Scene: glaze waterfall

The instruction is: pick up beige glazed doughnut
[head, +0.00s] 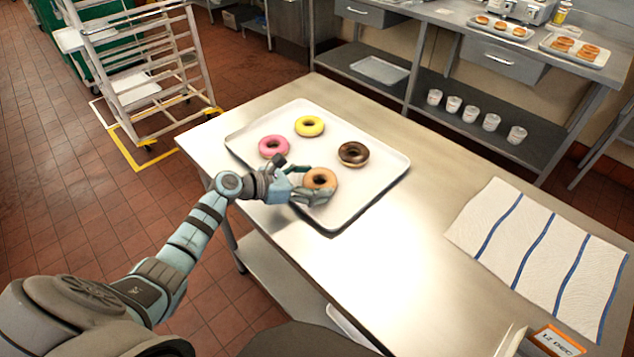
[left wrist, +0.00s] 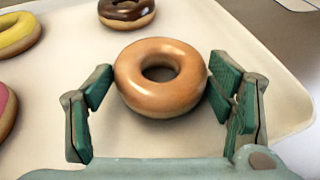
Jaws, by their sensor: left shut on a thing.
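The beige glazed doughnut (head: 321,178) is at the near side of a white tray (head: 250,135). My left gripper (head: 311,187) is shut on it, with a finger on either side. In the left wrist view the doughnut (left wrist: 160,98) sits between the green finger pads, its hole facing up; the right pad touches its rim. I cannot tell whether it is clear of the tray. A pink doughnut (head: 273,147), a yellow one (head: 310,127) and a chocolate one (head: 353,154) lie apart on the tray. My right gripper is not in view.
The tray is on a steel table (head: 400,250). A white cloth with blue stripes (head: 540,250) lies at the right, and an orange-and-white card (head: 558,340) at the near edge. The steel between tray and cloth is clear. A rack (head: 150,75) stands behind left.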

